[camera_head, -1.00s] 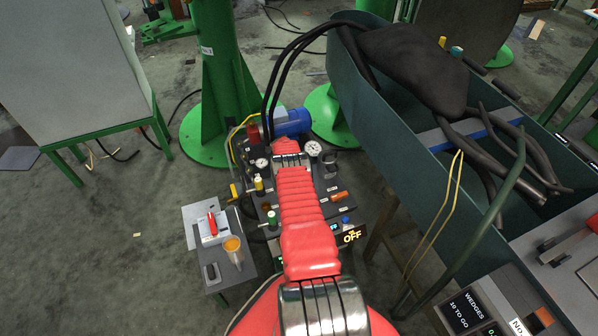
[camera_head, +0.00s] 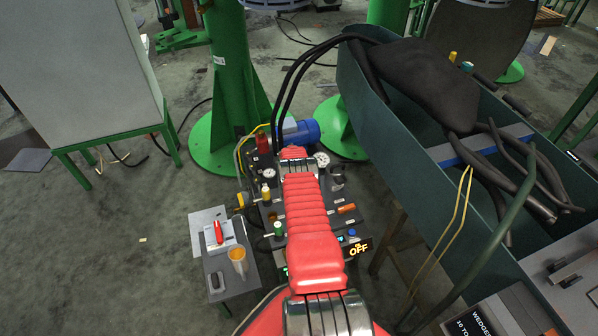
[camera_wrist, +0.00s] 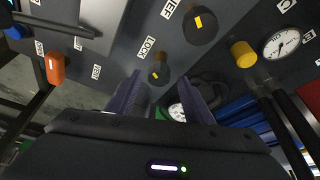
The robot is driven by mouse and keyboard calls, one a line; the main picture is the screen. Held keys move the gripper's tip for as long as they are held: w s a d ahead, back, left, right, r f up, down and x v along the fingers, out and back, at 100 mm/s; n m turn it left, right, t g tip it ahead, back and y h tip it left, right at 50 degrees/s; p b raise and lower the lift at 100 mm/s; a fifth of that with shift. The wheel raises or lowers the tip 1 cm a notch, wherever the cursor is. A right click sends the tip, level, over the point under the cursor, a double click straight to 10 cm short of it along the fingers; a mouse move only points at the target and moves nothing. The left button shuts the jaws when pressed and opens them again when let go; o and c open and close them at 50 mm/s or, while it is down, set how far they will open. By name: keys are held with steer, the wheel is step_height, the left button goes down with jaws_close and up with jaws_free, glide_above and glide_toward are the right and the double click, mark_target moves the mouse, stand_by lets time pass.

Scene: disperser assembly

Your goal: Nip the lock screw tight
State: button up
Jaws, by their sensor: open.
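The lock screw (camera_wrist: 158,73) is a small dark knob with a yellow mark, beside the word LOCK on a dark panel (camera_wrist: 120,72) in the wrist view. My gripper (camera_wrist: 160,82) is open, its two fingers pointing at the panel. The screw appears between the fingertips in the picture, with clear gaps on both sides; I cannot tell how far off it is in depth. In the head view my red arm hides the gripper and the lock screw.
In the wrist view a larger relief knob (camera_wrist: 201,24), a yellow cap (camera_wrist: 243,54), a gauge (camera_wrist: 283,42) and an orange handle (camera_wrist: 54,67) are nearby. In the head view a deep green trough (camera_head: 400,150) stands right of the panel; a small side table (camera_head: 232,278) stands left.

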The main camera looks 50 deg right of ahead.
steer(key=v, duration=1.2)
steer(key=shift+a+r, duration=0.15)
steer(key=shift+r, duration=0.15)
stand_by(0.7)
